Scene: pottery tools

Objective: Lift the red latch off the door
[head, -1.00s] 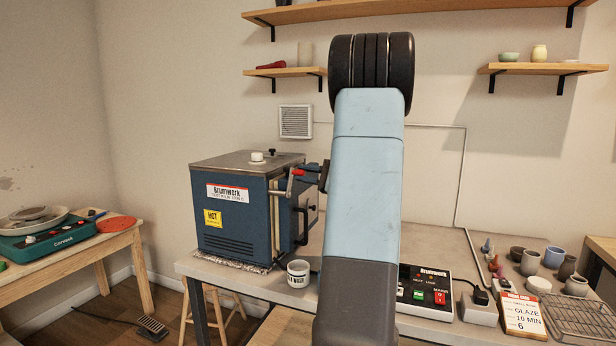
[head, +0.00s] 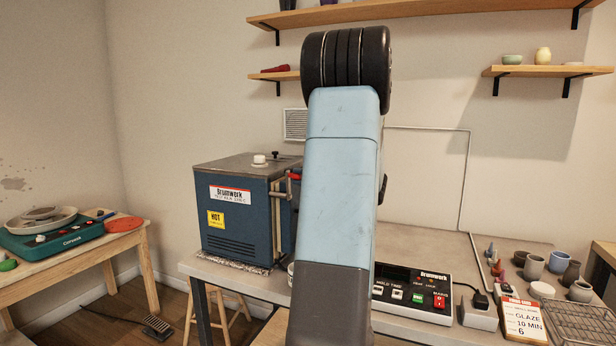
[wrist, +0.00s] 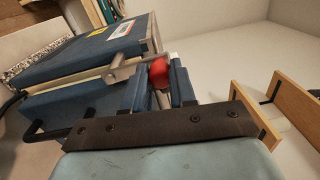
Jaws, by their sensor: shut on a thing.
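The red latch (wrist: 158,74) shows in the wrist view as a red grip on a grey metal bar (wrist: 120,72). My gripper (wrist: 160,68) is shut on the red grip, with one blue finger on each side of it. In the head view a small part of the red latch (head: 295,177) shows at the kiln's front edge, and my arm hides the gripper. The blue kiln (head: 235,235) stands on the table. Its door (wrist: 85,103) shows in the wrist view with a black handle (wrist: 45,133). I cannot tell whether the bar still touches its catch.
A control box (head: 425,297) with buttons sits on the table right of my arm. Cups, a sign (head: 522,320) and a wire rack stand further right. Wall shelves (head: 545,71) hang above. A pottery wheel (head: 50,228) is on the left table.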

